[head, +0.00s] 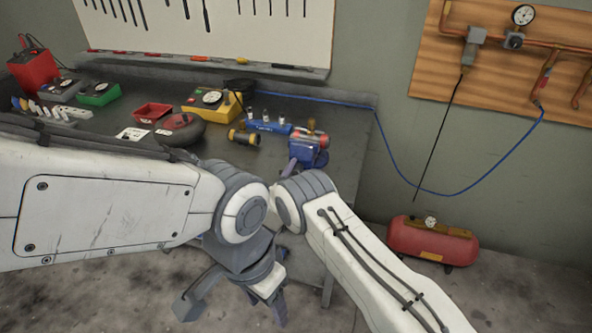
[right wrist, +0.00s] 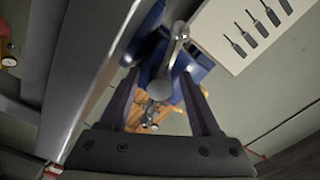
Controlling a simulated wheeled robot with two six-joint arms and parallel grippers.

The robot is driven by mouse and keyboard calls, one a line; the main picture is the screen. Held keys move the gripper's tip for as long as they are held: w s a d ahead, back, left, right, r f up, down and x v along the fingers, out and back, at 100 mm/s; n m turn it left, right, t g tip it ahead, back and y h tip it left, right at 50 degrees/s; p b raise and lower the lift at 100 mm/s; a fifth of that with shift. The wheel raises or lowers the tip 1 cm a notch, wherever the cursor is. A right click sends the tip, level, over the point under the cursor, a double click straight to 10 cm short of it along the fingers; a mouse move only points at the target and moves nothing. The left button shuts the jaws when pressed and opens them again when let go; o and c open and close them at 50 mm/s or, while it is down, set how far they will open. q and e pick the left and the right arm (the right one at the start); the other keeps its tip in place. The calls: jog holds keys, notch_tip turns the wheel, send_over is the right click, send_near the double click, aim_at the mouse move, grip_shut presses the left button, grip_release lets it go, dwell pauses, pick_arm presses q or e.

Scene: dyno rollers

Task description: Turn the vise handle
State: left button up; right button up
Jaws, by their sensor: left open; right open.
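The blue vise (head: 309,152) is fixed at the right front corner of the dark workbench (head: 345,100). In the right wrist view the vise (right wrist: 196,68) lies beyond my fingers. Its grey metal handle (right wrist: 173,55), with rounded ends, lies between the two fingertips in the picture; contact is not clear. My right gripper (right wrist: 168,84) is open. In the head view its wrist hides most of it, and one finger (head: 291,165) shows beside the vise. My left gripper (head: 233,309) is open and empty, low in front of the bench, away from the vise.
Left of the vise are a blue tool (head: 268,126), a black and yellow cylinder (head: 244,137), a yellow meter box (head: 212,105) and a red bin (head: 152,112). A red air tank (head: 432,241) stands on the floor at right. A blue hose (head: 455,193) hangs along the wall.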

grip_shut()
jog(key=shift+f+m+b, duration=0.15)
jog(key=shift+m+b, duration=0.55)
jog(key=shift+b, duration=0.35)
jog(key=m+b, duration=0.3)
jog(key=b, duration=0.2)
jog(key=m+b, duration=0.3)
jog(key=b, duration=0.3)
jog(key=f+m+b, duration=0.1)
jog(key=m+b, duration=0.2)
jog(key=b, duration=0.2)
jog(key=shift+m+b, duration=0.3)
jog(key=m+b, duration=1.1)
jog(key=b, duration=1.2)
jog(key=shift+r, duration=0.1)
jog(key=shift+r+m+b, duration=0.25)
jog(key=shift+m+b, duration=0.55)
jog(key=shift+b, duration=0.25)
jog(key=shift+a, duration=0.1)
